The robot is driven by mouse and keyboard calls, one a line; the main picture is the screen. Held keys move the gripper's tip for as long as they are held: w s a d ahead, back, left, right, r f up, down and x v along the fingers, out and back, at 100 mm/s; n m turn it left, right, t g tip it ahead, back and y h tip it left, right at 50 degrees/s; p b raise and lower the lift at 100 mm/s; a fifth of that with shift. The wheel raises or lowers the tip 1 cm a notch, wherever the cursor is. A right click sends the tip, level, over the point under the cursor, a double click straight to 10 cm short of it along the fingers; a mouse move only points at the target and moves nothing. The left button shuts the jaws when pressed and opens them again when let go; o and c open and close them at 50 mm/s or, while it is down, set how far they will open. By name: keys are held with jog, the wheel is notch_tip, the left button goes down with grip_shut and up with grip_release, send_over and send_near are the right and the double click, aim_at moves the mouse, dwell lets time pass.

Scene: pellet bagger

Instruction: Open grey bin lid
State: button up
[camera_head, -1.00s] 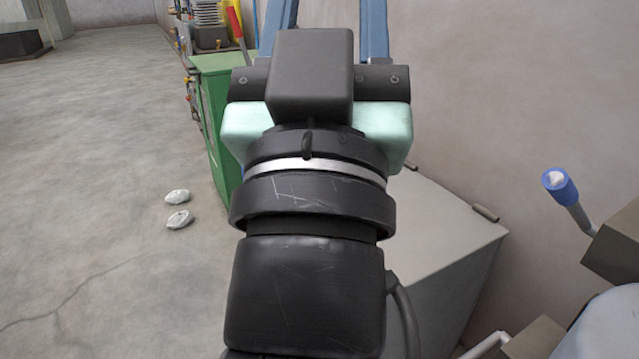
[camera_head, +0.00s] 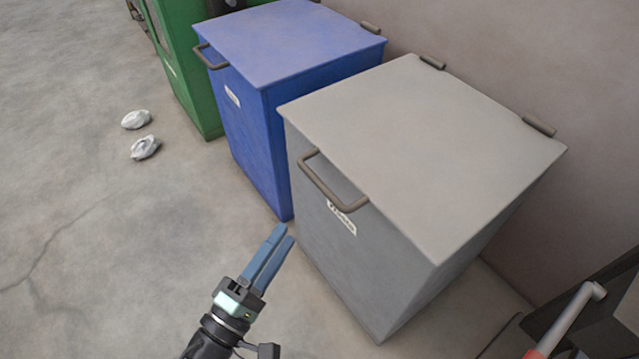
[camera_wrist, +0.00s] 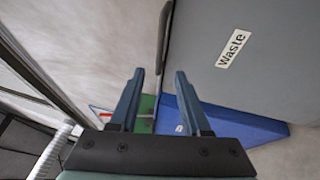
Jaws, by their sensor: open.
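The grey bin (camera_head: 365,260) stands against the wall. Its flat lid (camera_head: 425,140) is shut, with hinges on the wall side. A dark bar handle (camera_head: 330,186) juts from the lid's front edge, above a white label. In the wrist view the label reads "Waste" on the bin's front (camera_wrist: 265,35), and the handle (camera_wrist: 164,35) shows edge-on at top centre. My gripper (camera_head: 278,236) is in front of the bin, lower than the handle and apart from it. In the wrist view its blue fingers (camera_wrist: 158,78) are spread and empty, pointing towards the handle's side.
A blue bin (camera_head: 255,125) with a shut lid and its own handle stands just left of the grey bin, beyond it a green cabinet (camera_head: 180,60). Two crumpled white pieces (camera_head: 140,133) lie on the floor. Open floor (camera_head: 90,240) spreads at left. Dark machinery with a red-and-grey lever (camera_head: 565,320) is at lower right.

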aim_at(320, 182)
jog(key=b+x, duration=0.2)
jog(key=x, duration=1)
jog(key=shift+w+d+b, duration=0.2)
jog(key=shift+w+b, duration=0.1)
jog(key=shift+b, duration=0.1)
grip_shut()
dwell(0.8)
